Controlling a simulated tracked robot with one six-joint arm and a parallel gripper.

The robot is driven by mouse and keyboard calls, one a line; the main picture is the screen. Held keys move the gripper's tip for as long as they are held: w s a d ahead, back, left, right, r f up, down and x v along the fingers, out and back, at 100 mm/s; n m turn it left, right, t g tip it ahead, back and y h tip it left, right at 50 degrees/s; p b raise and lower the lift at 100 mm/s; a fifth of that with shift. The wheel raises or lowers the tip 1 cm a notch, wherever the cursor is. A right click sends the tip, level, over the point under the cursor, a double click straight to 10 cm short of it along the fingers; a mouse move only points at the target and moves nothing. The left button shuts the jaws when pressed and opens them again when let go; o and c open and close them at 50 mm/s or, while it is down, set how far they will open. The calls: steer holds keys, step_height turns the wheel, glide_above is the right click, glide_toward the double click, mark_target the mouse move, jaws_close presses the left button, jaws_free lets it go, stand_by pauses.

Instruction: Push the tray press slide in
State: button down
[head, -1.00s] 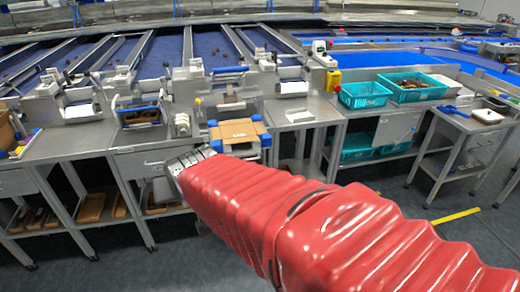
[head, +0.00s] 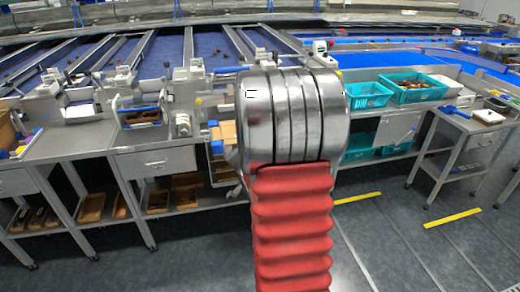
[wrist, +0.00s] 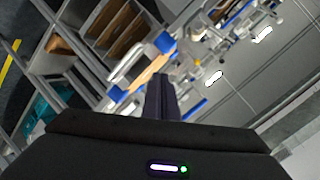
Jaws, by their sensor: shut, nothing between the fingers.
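The tray press shows in the wrist view as a tan board (wrist: 146,74) with blue corner blocks (wrist: 164,42) and a pale bar (wrist: 128,62) along one side. The view is tilted, and I cannot tell how far the slide sits in or out. In the head view only the left edge of the tan board (head: 228,131) shows; my arm hides the rest. My gripper (wrist: 164,78) is shut and empty, its fingertips pointing toward the board. They overlap its edge in the picture; I cannot tell whether they touch. The head view hides the gripper behind my arm.
Left of the press a steel bench (head: 72,143) carries a blue-handled tray holder (head: 140,116). Teal crates (head: 368,102) stand on the bench to the right. Open shelves with brown trays (head: 158,201) lie below. The floor (head: 385,235) in front is clear.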

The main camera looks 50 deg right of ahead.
steer(key=s+d+f+m+t+h, duration=0.2)
steer(key=s+d+f+m, duration=0.6)
steer(key=d, duration=0.4)
steer(key=shift+s+f+t+h, duration=0.4)
steer(key=shift+f+h, duration=0.2)
steer(key=x, duration=1.4)
